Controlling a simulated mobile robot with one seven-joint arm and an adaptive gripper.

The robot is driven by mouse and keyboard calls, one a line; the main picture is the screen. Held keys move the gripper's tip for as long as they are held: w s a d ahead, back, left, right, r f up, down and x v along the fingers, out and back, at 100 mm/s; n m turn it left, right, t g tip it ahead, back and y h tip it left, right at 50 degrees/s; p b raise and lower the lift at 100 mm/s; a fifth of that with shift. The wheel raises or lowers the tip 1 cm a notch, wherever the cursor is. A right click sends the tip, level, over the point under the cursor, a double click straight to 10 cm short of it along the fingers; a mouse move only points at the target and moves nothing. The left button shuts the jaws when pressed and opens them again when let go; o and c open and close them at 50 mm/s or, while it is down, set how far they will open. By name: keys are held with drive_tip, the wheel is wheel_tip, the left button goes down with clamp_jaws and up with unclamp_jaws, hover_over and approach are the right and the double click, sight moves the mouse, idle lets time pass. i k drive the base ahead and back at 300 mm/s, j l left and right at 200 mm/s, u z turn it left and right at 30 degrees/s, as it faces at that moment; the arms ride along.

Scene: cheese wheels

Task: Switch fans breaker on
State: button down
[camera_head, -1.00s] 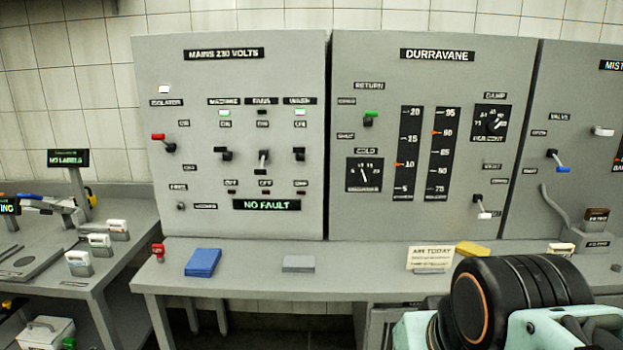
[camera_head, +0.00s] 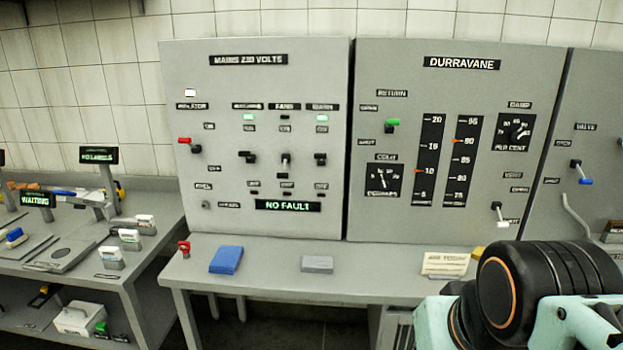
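The fans breaker (camera_head: 286,160) is the middle of three black levers on the grey mains panel (camera_head: 330,75), under the label "FANS". Its lever hangs lower than the machine breaker (camera_head: 246,157) on its left and the wash breaker (camera_head: 320,158) on its right. The fans lamp (camera_head: 285,117) is dark. The machine lamp (camera_head: 248,117) and wash lamp (camera_head: 321,117) glow green. The display (camera_head: 287,206) reads "NO FAULT". Black and pale green links of my arm fill the lower right corner. My gripper is not in view.
A grey bench (camera_head: 270,270) runs below the panels, with a blue pad (camera_head: 226,260), a grey block (camera_head: 317,264) and a card (camera_head: 444,263) on it. The Durravane panel (camera_head: 400,225) stands to the right. A cluttered side table (camera_head: 140,268) is at left.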

sight(284, 170)
drive_tip(key=i+j, duration=0.1)
drive_tip(key=j, duration=0.3)
drive_tip(key=i+j, duration=0.15)
drive_tip(key=j, duration=0.25)
drive_tip(key=i+j, duration=0.1)
drive_tip(key=j, duration=0.3)
drive_tip(key=i+j+z, duration=0.1)
drive_tip(key=j, duration=0.3)
drive_tip(key=i+j, duration=0.15)
drive_tip(key=j, duration=0.25)
drive_tip(key=i+j, duration=0.1)
drive_tip(key=j, duration=0.35)
drive_tip(key=i+j, duration=0.1)
drive_tip(key=j, duration=0.3)
drive_tip(key=k+l+z, duration=0.1)
drive_tip(key=l+z, duration=0.15)
drive_tip(key=l, duration=0.3)
drive_tip(key=j+u, duration=0.1)
drive_tip(key=j, duration=0.15)
drive_tip(key=i+j+u, duration=0.1)
drive_tip(key=j, duration=0.2)
